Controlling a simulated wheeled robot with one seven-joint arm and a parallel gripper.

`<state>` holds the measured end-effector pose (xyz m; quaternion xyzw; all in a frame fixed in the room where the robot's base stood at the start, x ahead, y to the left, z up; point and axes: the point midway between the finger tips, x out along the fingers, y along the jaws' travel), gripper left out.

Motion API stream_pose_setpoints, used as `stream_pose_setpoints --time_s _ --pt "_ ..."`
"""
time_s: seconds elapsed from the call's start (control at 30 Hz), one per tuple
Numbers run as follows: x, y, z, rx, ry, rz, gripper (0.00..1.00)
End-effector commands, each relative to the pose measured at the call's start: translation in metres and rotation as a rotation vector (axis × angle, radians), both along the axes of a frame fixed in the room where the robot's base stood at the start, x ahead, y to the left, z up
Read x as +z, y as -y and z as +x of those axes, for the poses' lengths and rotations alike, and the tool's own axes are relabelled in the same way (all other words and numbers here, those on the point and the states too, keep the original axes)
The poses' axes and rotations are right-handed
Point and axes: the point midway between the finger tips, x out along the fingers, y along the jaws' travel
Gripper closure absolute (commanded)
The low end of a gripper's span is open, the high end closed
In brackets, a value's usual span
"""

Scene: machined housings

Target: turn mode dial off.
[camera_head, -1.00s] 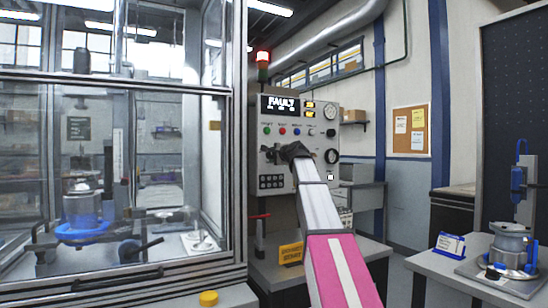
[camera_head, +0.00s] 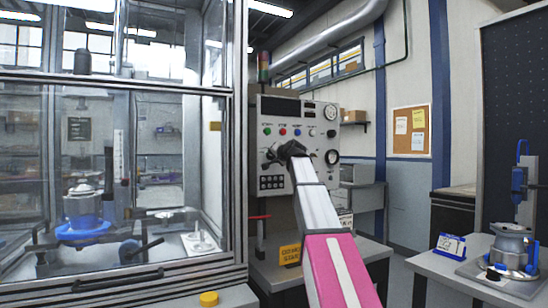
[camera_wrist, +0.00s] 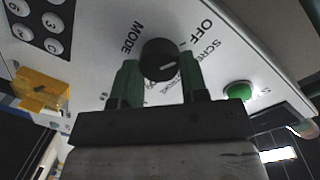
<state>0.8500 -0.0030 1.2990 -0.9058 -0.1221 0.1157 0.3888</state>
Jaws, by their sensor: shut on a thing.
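The mode dial (camera_wrist: 160,58) is a round black knob on the pale control panel (camera_wrist: 95,50), seen close up in the wrist view. Its white mark points to the right, and the printed words MODE and OFF stand on either side of it. My gripper (camera_wrist: 159,66) is shut on the dial, with one green finger on each side. In the head view my gripper (camera_head: 272,154) is at the panel (camera_head: 298,108), left of the gauge, and the dial is hidden there. The panel's display (camera_head: 280,106) is dark, and the signal tower (camera_head: 264,67) shows no lit lamp.
A green button (camera_wrist: 238,92) sits right of the dial, and a keypad (camera_wrist: 45,22) is on the left. A glazed enclosure (camera_head: 238,200) stands left of the panel. A bench (camera_head: 450,272) with a housing (camera_head: 510,243) is at the right.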

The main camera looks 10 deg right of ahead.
Motion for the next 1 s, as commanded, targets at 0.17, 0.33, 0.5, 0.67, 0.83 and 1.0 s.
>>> stream_pose_setpoints --time_s 0.17,0.33,0.5,0.67,0.83,1.0 --pt "-0.0017 -0.0006 -0.0011 0.001 0.010 -0.041 0.84" --pt "-0.0019 -0.0007 -0.0012 0.003 0.014 -0.056 0.84" --pt "-0.0019 -0.0007 -0.0012 0.002 0.013 -0.057 0.84" --pt "-0.0020 -0.0006 -0.0013 0.002 0.013 -0.057 0.84" --pt "-0.0014 -0.0004 -0.0009 0.001 0.015 -0.055 0.34" --pt "-0.0008 -0.0003 -0.0007 0.001 0.016 -0.054 0.34"
